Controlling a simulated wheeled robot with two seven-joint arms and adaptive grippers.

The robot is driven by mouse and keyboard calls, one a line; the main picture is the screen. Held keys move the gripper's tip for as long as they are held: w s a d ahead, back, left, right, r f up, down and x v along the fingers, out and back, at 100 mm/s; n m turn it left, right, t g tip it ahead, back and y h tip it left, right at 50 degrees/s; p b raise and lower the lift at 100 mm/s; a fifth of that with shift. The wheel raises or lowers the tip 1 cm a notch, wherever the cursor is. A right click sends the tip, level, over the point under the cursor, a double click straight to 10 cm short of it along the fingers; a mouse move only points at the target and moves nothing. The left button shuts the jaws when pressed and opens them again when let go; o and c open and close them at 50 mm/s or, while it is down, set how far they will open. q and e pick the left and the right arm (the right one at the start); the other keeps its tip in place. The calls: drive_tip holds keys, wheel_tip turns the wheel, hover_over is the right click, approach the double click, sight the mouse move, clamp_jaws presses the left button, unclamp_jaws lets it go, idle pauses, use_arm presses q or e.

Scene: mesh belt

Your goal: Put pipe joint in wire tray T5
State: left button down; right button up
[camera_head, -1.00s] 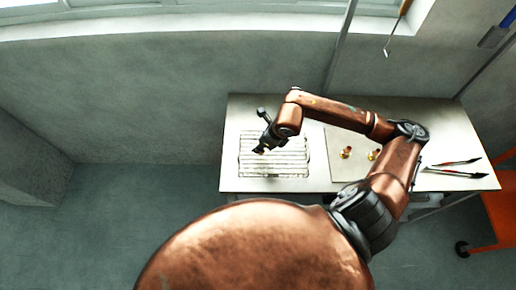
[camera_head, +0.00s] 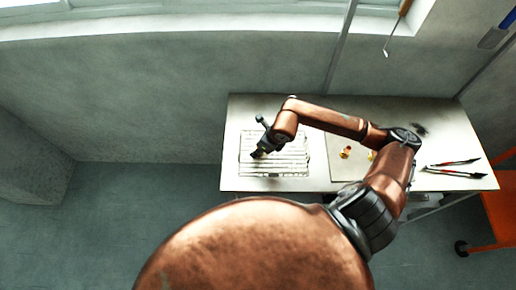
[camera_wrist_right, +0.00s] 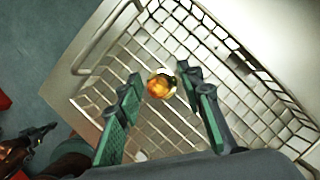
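The wire tray (camera_head: 300,160) is a rectangular wire basket at the left of the table; its mesh (camera_wrist_right: 150,130) and rim fill much of the right wrist view. My right gripper (camera_head: 257,154) is low over the tray's left half. In the right wrist view its two green-padded fingers (camera_wrist_right: 160,80) stand apart. A brass and orange pipe joint (camera_wrist_right: 161,85) shows between the fingertips against the mesh, with a gap visible on each side. Whether it rests on the mesh I cannot tell. My left gripper is not seen in the head view.
A pale board (camera_head: 340,172) right of the tray holds brass and red fittings (camera_head: 346,152), partly behind my right arm. Red and black pliers-like tools (camera_head: 455,172) lie at the table's right end. An orange stand (camera_head: 498,210) is beside the table.

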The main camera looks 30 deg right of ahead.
drive_tip(key=shift+o, duration=0.4)
drive_tip(key=shift+r, duration=0.25)
drive_tip(key=b+v, duration=0.1)
drive_tip(key=v, duration=1)
drive_tip(key=shift+s+r, duration=0.25)
drive_tip(key=shift+r, duration=0.05)
